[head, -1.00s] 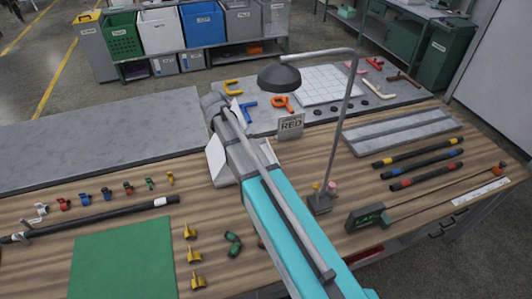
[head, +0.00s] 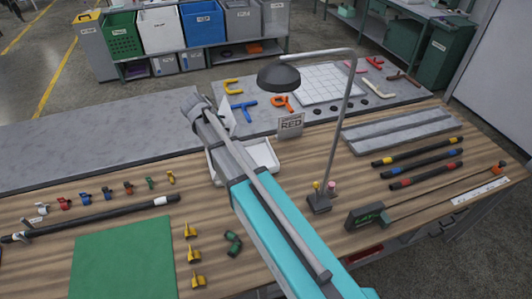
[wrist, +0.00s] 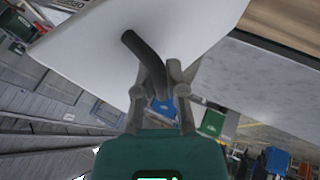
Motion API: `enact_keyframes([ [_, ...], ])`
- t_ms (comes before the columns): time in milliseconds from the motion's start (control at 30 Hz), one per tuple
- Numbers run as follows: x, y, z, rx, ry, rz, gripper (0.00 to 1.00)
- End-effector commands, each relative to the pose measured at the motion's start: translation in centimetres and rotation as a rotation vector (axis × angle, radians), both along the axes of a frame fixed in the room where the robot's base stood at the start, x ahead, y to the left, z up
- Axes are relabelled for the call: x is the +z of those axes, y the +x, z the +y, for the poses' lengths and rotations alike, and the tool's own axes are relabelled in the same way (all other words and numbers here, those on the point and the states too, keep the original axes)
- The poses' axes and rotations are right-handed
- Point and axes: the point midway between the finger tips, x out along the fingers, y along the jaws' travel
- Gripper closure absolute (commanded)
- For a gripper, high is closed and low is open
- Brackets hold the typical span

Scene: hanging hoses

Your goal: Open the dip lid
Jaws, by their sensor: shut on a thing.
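In the wrist view, my gripper (wrist: 161,80) is shut on the dark bar-shaped handle (wrist: 134,45). The handle stands out from a broad white panel, the dip lid (wrist: 85,42), which fills the upper left of that view. In the head view, my turquoise arm reaches over the bench, and a white open-topped tray (head: 268,155) shows on its right side. A white edge, apparently part of the lid (head: 225,112), shows beside the arm's far end, tilted and above the tray. My fingers and most of the lid are hidden there.
The RED sign (head: 290,125) stands right behind the tray. A lamp-like post with a dark shade (head: 279,77) rises to the right. Several yellow fittings (head: 191,254) and a green mat (head: 122,258) lie at front left. The grey mat (head: 80,150) at back left is clear.

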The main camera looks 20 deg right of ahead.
Motion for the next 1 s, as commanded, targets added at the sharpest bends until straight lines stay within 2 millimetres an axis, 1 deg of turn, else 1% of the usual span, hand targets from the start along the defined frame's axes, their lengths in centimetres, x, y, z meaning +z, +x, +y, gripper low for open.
enact_keyframes([
  [33,0.0,-0.2,0.6,0.002,-0.008,0.006,1.0],
  [200,0.2,-0.2,1.3,0.0,-0.041,0.005,1.0],
  [667,0.3,-0.2,1.5,-0.001,-0.053,0.005,1.0],
  [767,0.3,-0.2,1.9,0.0,-0.068,0.006,1.0],
  [1000,0.4,-0.1,3.6,0.002,-0.13,0.005,1.0],
])
